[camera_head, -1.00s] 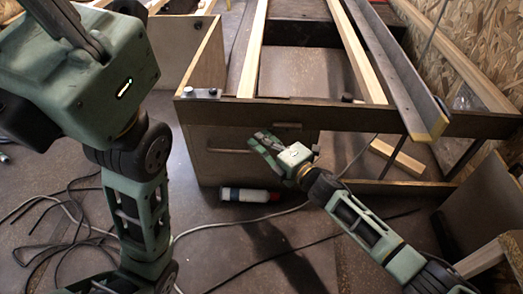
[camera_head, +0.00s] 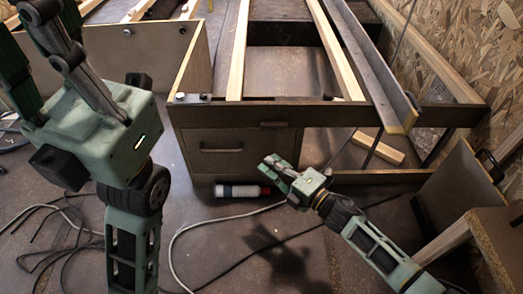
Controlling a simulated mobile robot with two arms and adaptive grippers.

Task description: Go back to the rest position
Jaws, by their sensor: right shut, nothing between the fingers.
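My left gripper (camera_head: 32,40) is large and close to the camera at the upper left. Its two fingers point up and stand apart, with nothing seen between them; the fingertips are partly cut off by the picture edge. My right gripper (camera_head: 268,164) is in the middle, in front of the wooden workbench frame (camera_head: 350,115). It is shut and empty, its fingers pointing up and left. The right arm comes in from the lower right.
A drawer cabinet (camera_head: 220,165) is under the frame. Cables (camera_head: 175,245) run over the floor. A chipboard wall (camera_head: 460,45) and wooden boxes (camera_head: 455,195) stand at right.

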